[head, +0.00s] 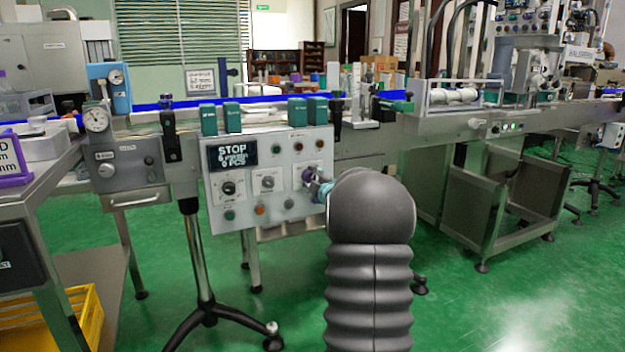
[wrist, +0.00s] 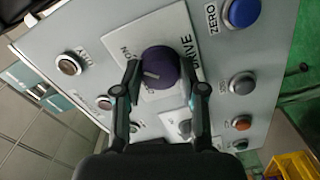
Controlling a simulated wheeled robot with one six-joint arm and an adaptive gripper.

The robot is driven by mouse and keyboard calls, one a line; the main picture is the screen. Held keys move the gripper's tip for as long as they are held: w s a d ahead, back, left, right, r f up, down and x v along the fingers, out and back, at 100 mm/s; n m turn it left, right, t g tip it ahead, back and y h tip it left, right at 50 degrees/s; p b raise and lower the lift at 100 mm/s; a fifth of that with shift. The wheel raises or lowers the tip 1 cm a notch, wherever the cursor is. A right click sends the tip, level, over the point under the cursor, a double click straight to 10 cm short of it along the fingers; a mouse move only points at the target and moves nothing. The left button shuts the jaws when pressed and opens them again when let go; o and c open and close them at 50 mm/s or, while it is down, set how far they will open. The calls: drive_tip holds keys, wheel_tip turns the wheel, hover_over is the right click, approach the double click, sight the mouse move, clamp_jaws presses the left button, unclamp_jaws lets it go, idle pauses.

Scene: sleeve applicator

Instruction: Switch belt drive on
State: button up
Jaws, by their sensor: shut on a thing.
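The belt drive switch is a round purple knob (wrist: 160,67) on a white plate marked "DRIVE" and "ON" in the wrist view. In the head view the knob (head: 308,174) sits at the right side of the control panel (head: 267,200), partly hidden by my gripper. My gripper (wrist: 157,85) is shut on the knob, one finger on each side of it. In the head view my gripper (head: 318,187) reaches the panel from the right, mostly behind my dark arm. The panel's display (head: 232,154) reads "STOP" on its top line.
A blue button (wrist: 240,13) labelled "ZERO" and several other buttons surround the knob. Green boxes (head: 296,111) stand above the panel along the conveyor. A yellow crate (head: 84,315) sits at the lower left. The green floor at the right front is clear.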

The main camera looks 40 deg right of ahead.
drive_tip(key=o, duration=1.1)
drive_tip(key=shift+o, duration=0.2)
drive_tip(key=v, duration=1.2)
